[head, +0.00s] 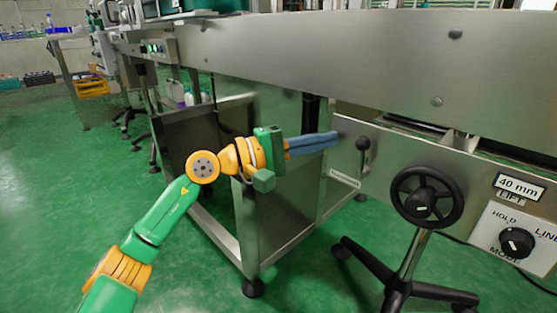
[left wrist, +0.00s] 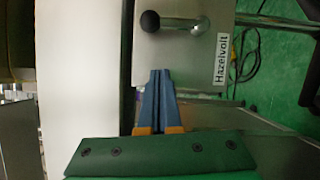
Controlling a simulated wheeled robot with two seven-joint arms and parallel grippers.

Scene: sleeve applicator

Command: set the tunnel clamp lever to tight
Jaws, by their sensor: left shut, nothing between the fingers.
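A small lever with a black ball knob (head: 363,144) stands on the steel side panel of the machine, and I take it for the clamp lever. In the left wrist view the black knob (left wrist: 150,22) is at the left end of a short metal stem. No tight or loose marking can be read. My left gripper (head: 336,138) points right toward the lever, its blue fingers together and empty. In the left wrist view its fingertips (left wrist: 160,71) are below the knob and apart from it. My right gripper is not in view.
A black handwheel (head: 427,195) is right of the lever, with a mode knob (head: 516,242) and a "40 mm" label (head: 520,187) farther right. A "Hazelvolt" plate (left wrist: 221,58) is beside the lever. A long steel beam (head: 330,55) runs above. Open green floor lies left.

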